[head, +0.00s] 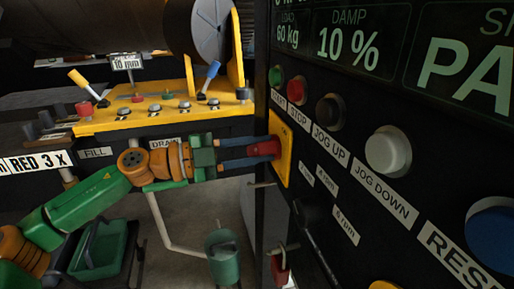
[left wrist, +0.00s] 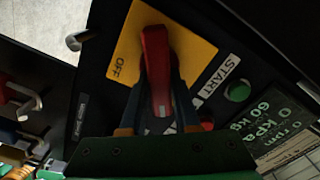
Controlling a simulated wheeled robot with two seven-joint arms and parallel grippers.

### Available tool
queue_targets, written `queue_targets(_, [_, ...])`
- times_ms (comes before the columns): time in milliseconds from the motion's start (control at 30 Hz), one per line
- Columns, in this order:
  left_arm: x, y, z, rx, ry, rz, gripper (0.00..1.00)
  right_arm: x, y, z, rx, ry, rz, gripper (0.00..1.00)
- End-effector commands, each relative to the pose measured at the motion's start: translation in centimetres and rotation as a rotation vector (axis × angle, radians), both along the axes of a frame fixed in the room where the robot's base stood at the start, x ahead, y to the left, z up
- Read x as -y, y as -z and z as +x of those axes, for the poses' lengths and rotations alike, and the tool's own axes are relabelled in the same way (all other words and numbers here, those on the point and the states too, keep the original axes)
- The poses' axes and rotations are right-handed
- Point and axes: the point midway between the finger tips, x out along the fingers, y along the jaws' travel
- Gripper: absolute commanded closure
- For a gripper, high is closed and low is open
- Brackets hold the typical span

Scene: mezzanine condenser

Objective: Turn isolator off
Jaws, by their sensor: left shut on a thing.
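The isolator has a red handle (head: 264,148) on a yellow plate (head: 285,160), set on the left edge of the dark control panel. My left gripper (head: 257,152) reaches in from the left and is shut on the red handle, with a finger on each side. In the left wrist view the red handle (left wrist: 156,62) stands out from the yellow plate (left wrist: 195,50) between the fingers of my left gripper (left wrist: 158,95). The word OFF shows to the left of the handle there. The handle's exact turn is hard to tell. My right gripper is not in view.
Right of the isolator, the panel carries a green button (head: 276,77), a red button (head: 297,90), a black knob (head: 330,110) and a white knob (head: 389,151). A yellow bench (head: 150,118) with small levers stands behind my left arm. A green bin (head: 100,252) is below.

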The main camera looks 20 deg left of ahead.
Motion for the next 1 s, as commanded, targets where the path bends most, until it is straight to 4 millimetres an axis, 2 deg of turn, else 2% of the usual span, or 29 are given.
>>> queue_targets(467, [0.1,0.5,-0.1,0.372,0.000,0.250,1.00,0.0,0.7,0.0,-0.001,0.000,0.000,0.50])
queue_targets(1000, [0.1,1.2,-0.1,0.795,-0.001,0.534,1.00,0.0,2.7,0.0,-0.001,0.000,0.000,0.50])
